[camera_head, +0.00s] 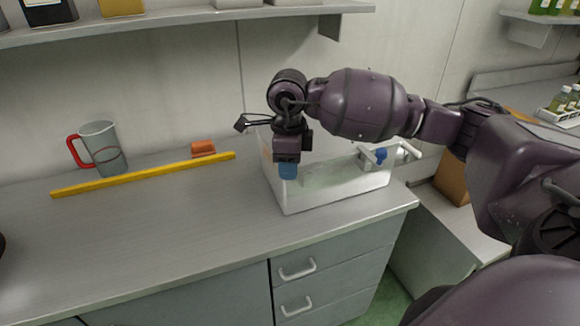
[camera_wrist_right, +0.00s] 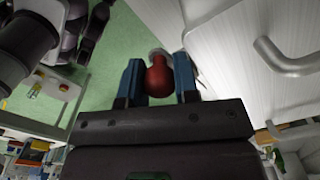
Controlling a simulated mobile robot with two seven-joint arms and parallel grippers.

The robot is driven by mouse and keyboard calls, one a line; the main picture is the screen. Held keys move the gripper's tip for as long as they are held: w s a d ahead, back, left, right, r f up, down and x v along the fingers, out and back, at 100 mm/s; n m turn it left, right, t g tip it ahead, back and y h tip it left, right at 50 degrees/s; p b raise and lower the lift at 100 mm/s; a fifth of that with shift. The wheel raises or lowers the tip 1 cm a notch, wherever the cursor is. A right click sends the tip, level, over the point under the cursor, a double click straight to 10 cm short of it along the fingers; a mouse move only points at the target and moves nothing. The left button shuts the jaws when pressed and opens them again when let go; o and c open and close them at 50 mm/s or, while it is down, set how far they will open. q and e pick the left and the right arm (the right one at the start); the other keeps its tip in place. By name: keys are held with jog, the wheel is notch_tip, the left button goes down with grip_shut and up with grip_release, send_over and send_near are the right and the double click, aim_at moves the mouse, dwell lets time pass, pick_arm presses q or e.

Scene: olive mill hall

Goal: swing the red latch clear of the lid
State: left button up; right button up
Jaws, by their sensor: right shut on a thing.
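A clear-walled box (camera_head: 335,197) with a pale base stands near the right end of the counter. My right gripper (camera_head: 288,172) points down at its front left part, its blue fingertips level with the box. In the right wrist view the gripper (camera_wrist_right: 159,80) is shut on a rounded red piece (camera_wrist_right: 158,76), which I take to be the red latch's knob. The gripper hides the latch in the head view. I cannot make out the lid's edges or tell how the latch lies on it. My left gripper is not in view.
A blue-and-metal fitting (camera_head: 380,155) is at the box's right side. A yellow bar (camera_head: 145,174), an orange block (camera_head: 203,148) and a red-handled clear jug (camera_head: 103,150) stand to the left. The counter's front middle is clear; a shelf (camera_head: 190,24) hangs above.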

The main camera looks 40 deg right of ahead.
jog(key=shift+w+m, duration=0.3)
jog(key=shift+m, duration=0.5)
jog(key=o, duration=0.9)
jog(key=shift+d, duration=0.1)
notch_tip(320, 180, up, 11)
jog(key=shift+f, duration=0.1)
